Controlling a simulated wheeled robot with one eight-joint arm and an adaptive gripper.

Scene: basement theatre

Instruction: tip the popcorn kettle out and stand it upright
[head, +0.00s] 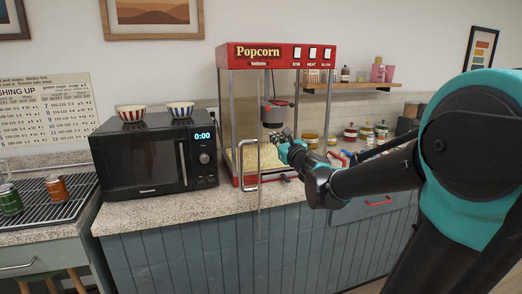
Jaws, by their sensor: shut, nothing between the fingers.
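The red-topped popcorn machine (275,55) stands on the counter. The dark grey kettle (271,114) hangs inside it, below the red top; it looks roughly upright. Its inside and any handle are too small to make out. The glass door (258,185) seems swung open toward me, with a metal handle (248,166). My gripper (277,138) is shut and empty, just below the kettle and slightly right of it. I cannot tell whether it touches the kettle. A pale yellow layer, likely popcorn, lies on the machine floor (246,158).
A black microwave (140,160) with two striped bowls (180,110) on top stands left of the machine. Several jars (350,134) stand on the counter to the right, below a wooden shelf (355,86). Two cans (56,187) stand on a rack at far left.

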